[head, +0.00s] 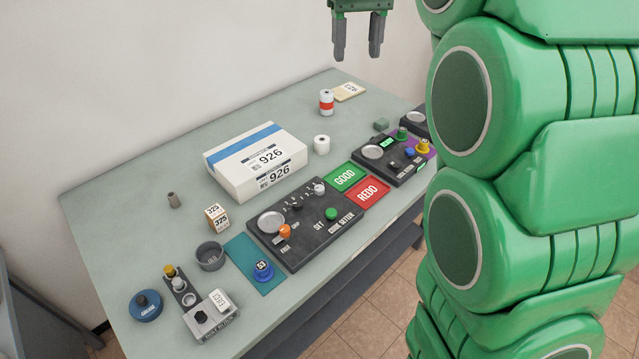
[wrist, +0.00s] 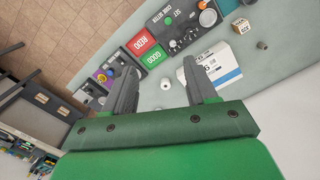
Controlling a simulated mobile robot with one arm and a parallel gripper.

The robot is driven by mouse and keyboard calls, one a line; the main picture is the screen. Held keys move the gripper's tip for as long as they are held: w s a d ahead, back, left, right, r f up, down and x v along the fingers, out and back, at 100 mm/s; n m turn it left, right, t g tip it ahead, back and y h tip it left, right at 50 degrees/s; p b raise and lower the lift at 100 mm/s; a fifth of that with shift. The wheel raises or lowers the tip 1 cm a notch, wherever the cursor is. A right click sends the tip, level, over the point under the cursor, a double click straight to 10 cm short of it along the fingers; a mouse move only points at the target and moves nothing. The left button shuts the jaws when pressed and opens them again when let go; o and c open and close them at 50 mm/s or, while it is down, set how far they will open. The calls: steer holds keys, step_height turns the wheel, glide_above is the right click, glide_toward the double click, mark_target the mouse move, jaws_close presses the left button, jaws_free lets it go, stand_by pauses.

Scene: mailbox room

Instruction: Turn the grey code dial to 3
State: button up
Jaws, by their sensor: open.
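The dark code setter panel (head: 300,240) lies on the table. A small dark grey dial (head: 296,206) sits on it, with small white marks around it. I cannot read which mark it points to. The panel also holds a silver disc (head: 271,222), an orange knob (head: 285,231), a green button (head: 331,213) and a pale knob (head: 319,188). The panel shows in the wrist view (wrist: 178,42) beyond the fingers, upside down. My gripper (head: 357,52) is open and empty, high above the far side of the table and well away from the panel; its fingers also show in the wrist view (wrist: 163,88).
Green GOOD (head: 343,177) and red REDO (head: 367,193) plates adjoin the panel. A white 926 box (head: 243,172) stands behind it. A second panel (head: 391,160) is to the right. A blue stamp (head: 263,270) and grey bowl (head: 210,257) are to the left. The table's far left is clear.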

steer(key=n, duration=0.1)
glide_above(320, 188)
steer(key=s+d, duration=0.1)
steer(key=s, duration=0.1)
step_height(320, 188, down, 3)
steer(key=shift+w+a+f, duration=0.3)
steer(key=shift+w+f, duration=0.05)
steer(key=shift+w, duration=0.15)
steer(key=shift+w+a+f, duration=0.25)
steer(key=shift+w+f, duration=0.1)
steer(key=shift+w, duration=0.15)
steer(key=shift+f, duration=0.1)
step_height(320, 188, down, 40)
steer(key=shift+f, duration=0.25)
steer(key=c, duration=1.1)
steer(key=shift+o, duration=0.2)
